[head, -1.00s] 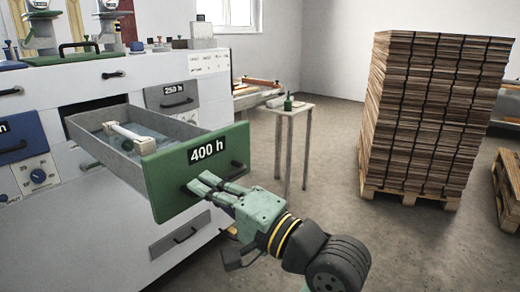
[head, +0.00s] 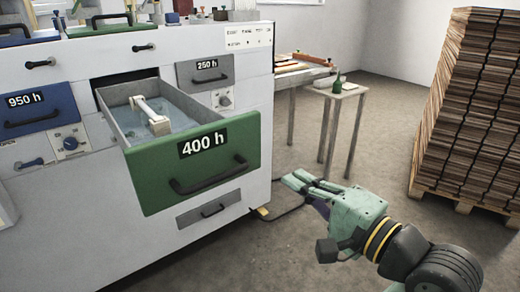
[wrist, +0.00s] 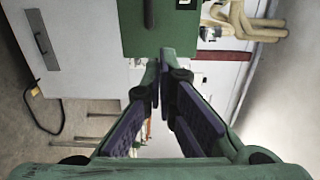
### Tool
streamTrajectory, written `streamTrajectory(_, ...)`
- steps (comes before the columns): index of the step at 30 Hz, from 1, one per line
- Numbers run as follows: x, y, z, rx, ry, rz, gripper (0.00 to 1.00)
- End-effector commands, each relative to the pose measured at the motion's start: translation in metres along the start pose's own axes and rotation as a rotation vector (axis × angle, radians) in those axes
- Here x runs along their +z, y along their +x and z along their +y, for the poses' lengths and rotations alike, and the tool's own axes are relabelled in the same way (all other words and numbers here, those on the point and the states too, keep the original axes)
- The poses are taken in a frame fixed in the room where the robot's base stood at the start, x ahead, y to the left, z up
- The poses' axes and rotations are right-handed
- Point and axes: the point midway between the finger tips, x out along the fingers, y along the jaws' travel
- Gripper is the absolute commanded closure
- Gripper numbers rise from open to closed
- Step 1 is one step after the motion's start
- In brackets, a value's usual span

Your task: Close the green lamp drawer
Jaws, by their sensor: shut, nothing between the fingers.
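The green lamp drawer (head: 180,165), labelled "400 h", stands pulled out of the white machine in the head view. Its black bar handle (head: 207,180) is on the front. A white lamp tube (head: 151,115) lies inside the drawer's grey tray. My gripper (head: 303,181) is to the right of the drawer front, apart from it and lower in the picture. Its fingers are together with nothing between them. In the wrist view the fingertips (wrist: 165,62) point toward the green front (wrist: 160,28), which shows at the top; I cannot judge the gap.
A blue "950 h" drawer (head: 38,112) and a grey "250 h" drawer (head: 206,69) are shut in the machine. A small table (head: 342,91) with a green bottle stands behind my gripper. A pallet stack (head: 475,100) stands right. The floor between is clear.

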Motion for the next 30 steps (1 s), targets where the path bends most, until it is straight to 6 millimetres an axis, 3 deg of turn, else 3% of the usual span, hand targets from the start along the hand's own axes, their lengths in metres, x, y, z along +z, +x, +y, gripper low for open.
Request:
streamTrajectory(15,0.002,0.104,-0.002,0.002,0.001,-0.005,1.00)
streamTrajectory(21,0.001,0.125,-0.001,0.001,0.000,-0.003,1.00)
streamTrajectory(30,0.000,0.130,0.000,0.000,-0.002,0.000,1.00)
